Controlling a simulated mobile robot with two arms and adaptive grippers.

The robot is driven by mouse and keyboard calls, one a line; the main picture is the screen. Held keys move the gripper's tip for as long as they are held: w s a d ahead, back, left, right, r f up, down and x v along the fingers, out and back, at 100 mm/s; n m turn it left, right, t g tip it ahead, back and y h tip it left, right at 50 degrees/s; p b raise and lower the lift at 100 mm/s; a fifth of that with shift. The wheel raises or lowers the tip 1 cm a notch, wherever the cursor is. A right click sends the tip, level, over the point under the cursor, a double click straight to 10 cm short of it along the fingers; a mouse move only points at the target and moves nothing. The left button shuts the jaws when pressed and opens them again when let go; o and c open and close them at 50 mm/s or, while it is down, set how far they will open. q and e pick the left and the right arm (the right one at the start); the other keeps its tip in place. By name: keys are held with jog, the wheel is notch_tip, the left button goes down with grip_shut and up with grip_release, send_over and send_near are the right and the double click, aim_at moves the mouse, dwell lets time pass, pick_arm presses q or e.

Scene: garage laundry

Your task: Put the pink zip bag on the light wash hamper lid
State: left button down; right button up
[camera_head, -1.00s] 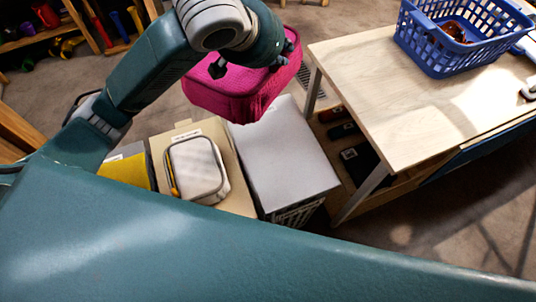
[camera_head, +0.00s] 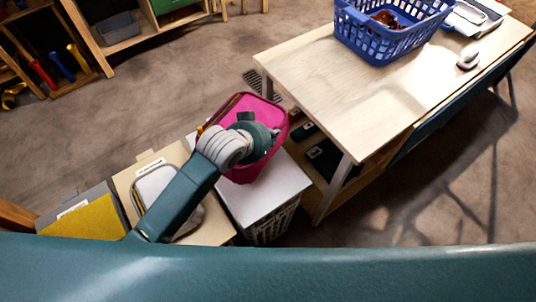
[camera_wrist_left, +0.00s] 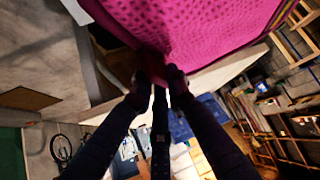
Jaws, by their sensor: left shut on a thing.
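The pink zip bag (camera_head: 238,108) is held by my left gripper (camera_head: 262,134), which comes over it from the front left. In the left wrist view my left gripper's fingers (camera_wrist_left: 160,82) close on an edge of the pink bag (camera_wrist_left: 200,25). In the head view the bag overlaps the far part of a white hamper lid (camera_head: 262,190). I cannot tell whether it touches the lid. The bag and arm hide part of the lid. My right gripper is not in view.
Left of the white lid, a beige hamper lid (camera_head: 126,180) carries a pale zip bag (camera_head: 150,183), partly behind my arm. A grey-and-yellow hamper (camera_head: 85,220) stands further left. A wooden table (camera_head: 330,90) with a blue basket (camera_head: 385,35) stands close on the right.

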aim_at(255, 164)
pick_arm(q)
notch_tip(255, 164, down, 6)
jog(key=shift+f, duration=2.5)
jog(key=shift+f, duration=0.15)
jog(key=c, duration=1.7)
grip_release()
jog(key=v, duration=1.2)
